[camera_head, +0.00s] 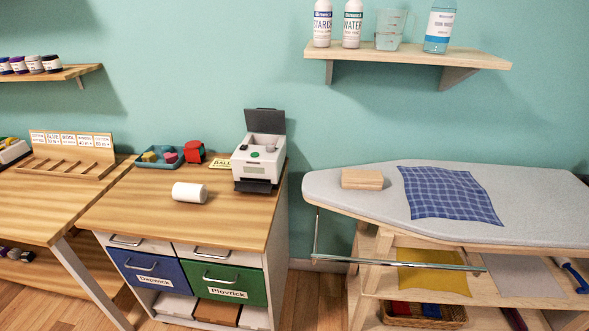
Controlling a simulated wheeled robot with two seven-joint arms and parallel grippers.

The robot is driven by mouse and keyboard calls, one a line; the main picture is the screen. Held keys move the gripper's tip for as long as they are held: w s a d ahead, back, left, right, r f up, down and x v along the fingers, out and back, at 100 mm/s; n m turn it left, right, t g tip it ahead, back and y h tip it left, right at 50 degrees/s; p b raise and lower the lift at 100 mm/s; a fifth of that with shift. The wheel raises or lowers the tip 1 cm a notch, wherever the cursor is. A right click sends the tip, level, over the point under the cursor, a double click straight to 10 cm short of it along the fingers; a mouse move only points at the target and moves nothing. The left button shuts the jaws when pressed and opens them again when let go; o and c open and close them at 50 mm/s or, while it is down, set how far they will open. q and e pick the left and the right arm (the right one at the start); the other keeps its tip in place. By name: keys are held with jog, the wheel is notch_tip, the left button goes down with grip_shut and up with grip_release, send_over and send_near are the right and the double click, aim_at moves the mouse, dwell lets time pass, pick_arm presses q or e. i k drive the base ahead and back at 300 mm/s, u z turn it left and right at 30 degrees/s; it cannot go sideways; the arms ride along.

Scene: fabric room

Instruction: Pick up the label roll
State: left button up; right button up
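A white roll (189,193), which looks like the label roll, lies on its side on the wooden top of the drawer cabinet (125,208). Its round end faces right. It lies left of and in front of a white label printer (259,160) whose dark lid stands open. Neither of my grippers is in view, and nothing touches the roll.
A blue tray (147,163) of small coloured items and a red object (194,152) stand behind the roll. An ironing board (330,190) with a wood block (362,179) and blue checked cloth (448,194) is at right. The cabinet top's front is clear.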

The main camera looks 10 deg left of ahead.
aim_at(184, 193)
jog(key=k, duration=0.55)
jog(key=u, duration=0.8)
jog(key=i, duration=0.6)
jog(key=u, duration=0.25)
